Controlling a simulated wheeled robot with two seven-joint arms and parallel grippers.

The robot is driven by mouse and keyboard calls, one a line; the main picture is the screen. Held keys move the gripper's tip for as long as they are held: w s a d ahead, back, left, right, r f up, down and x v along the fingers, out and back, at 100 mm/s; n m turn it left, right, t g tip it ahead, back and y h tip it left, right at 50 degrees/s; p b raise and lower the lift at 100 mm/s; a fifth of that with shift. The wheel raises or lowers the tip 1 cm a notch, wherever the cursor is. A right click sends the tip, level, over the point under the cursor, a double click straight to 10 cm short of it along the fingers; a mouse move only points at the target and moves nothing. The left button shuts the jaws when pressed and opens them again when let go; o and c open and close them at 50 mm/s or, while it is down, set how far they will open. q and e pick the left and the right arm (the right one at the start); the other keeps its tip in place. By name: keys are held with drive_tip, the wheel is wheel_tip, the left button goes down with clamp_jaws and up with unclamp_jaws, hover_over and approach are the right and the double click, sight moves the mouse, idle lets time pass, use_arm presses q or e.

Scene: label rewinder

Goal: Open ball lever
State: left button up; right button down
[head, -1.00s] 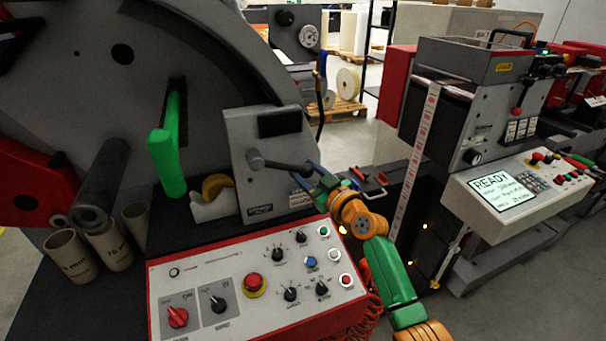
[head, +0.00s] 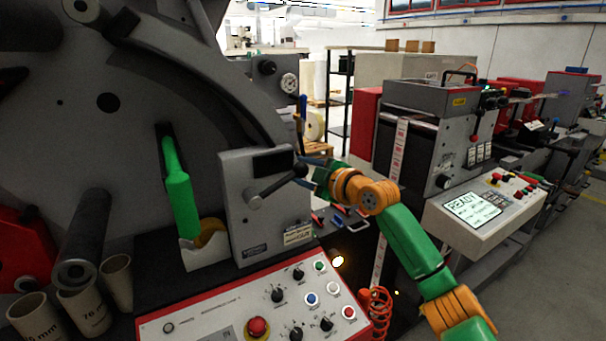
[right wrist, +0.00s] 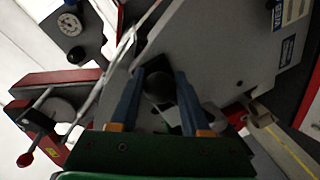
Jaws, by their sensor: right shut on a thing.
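The ball lever (head: 273,186) is a dark arm with a black ball at its end, on the front of a grey box (head: 234,225). It slants up to the right from its pivot. My right gripper (head: 307,171) reaches in from the right and is shut on the lever's ball. In the right wrist view, the black ball (right wrist: 158,87) lies between the two blue fingers of my right gripper (right wrist: 160,92). The finger contact itself is partly hidden. My left gripper is not in view.
A control panel (head: 220,315) with knobs and buttons lies below the box. A green handle (head: 180,195) hangs left of it, near cardboard tubes (head: 117,283). A red coiled cable (head: 375,310) hangs below my right arm. A printer unit with a READY screen (head: 472,208) stands right.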

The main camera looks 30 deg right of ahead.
drive_tip(key=shift+a+r+n+p, duration=0.35)
drive_tip(key=shift+r+n+p, duration=0.15)
drive_tip(key=shift+r+p, duration=0.3)
drive_tip(key=shift+r, duration=0.1)
drive_tip(key=shift+n, duration=0.3)
drive_tip(key=shift+h, duration=0.3)
drive_tip(key=shift+c, duration=2.3)
unclamp_jaws()
drive_tip(key=shift+a, duration=0.15)
drive_tip(key=shift+o, duration=0.5)
drive_tip(key=shift+s+a+r, duration=0.1)
drive_tip(key=shift+a, duration=0.2)
drive_tip(key=shift+d, duration=0.1)
